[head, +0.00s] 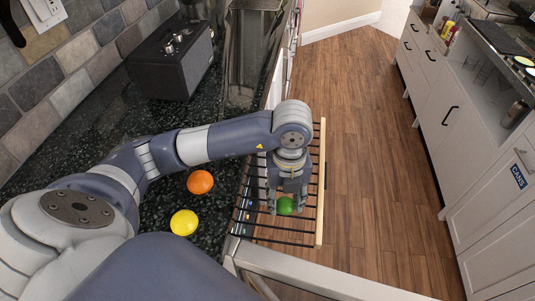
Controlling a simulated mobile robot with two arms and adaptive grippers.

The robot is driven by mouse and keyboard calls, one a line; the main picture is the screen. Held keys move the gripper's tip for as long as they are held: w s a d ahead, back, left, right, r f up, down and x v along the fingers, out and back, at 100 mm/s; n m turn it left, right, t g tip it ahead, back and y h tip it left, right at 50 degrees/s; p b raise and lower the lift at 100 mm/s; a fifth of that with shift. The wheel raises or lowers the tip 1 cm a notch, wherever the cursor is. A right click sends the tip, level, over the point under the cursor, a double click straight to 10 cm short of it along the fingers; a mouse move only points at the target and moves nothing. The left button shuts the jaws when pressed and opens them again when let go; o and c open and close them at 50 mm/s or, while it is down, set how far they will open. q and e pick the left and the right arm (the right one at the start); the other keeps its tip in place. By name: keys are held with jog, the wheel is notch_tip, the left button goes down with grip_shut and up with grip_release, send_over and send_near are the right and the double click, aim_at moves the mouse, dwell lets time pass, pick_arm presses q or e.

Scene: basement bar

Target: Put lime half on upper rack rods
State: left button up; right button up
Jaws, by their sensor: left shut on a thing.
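The lime half (286,205) shows as a small green round thing between the fingers of my left gripper (286,208). The gripper points down and is shut on it. The gripper and lime are over the upper rack (322,172), a pulled-out rack of dark rods with a light wooden front edge. I cannot tell whether the lime touches the rods. My right gripper is not in view.
An orange fruit (200,182) and a yellow fruit (184,222) lie on the dark counter (120,125) left of the rack. A black speaker-like box (172,62) stands farther back. White cabinets (470,150) line the right side, with open wooden floor (365,120) between.

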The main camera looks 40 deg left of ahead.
pick_arm(q)
jog(key=shift+w+f, duration=0.2)
jog(key=w+a, duration=0.2)
jog(key=w, duration=0.2)
jog(key=w+a+f+p, duration=0.1)
jog(key=w+a, duration=0.1)
jog(key=w, duration=0.3)
jog(key=w+a+p, duration=0.1)
jog(key=w+a, duration=0.1)
jog(key=w, duration=0.2)
jog(key=shift+w+a+f, duration=0.2)
jog(key=shift+w+a, duration=0.1)
jog(key=shift+w, duration=0.1)
jog(key=shift+w+f+p, duration=0.1)
jog(key=shift+f+p, duration=0.1)
jog(key=shift+p, duration=0.1)
notch_tip(320, 180, down, 3)
jog(key=shift+r+p, duration=0.15)
jog(key=shift+p, duration=0.25)
jog(key=shift+f, duration=0.2)
jog(key=shift+f, duration=0.1)
jog(key=shift+f, duration=0.15)
jog(key=o, duration=0.9)
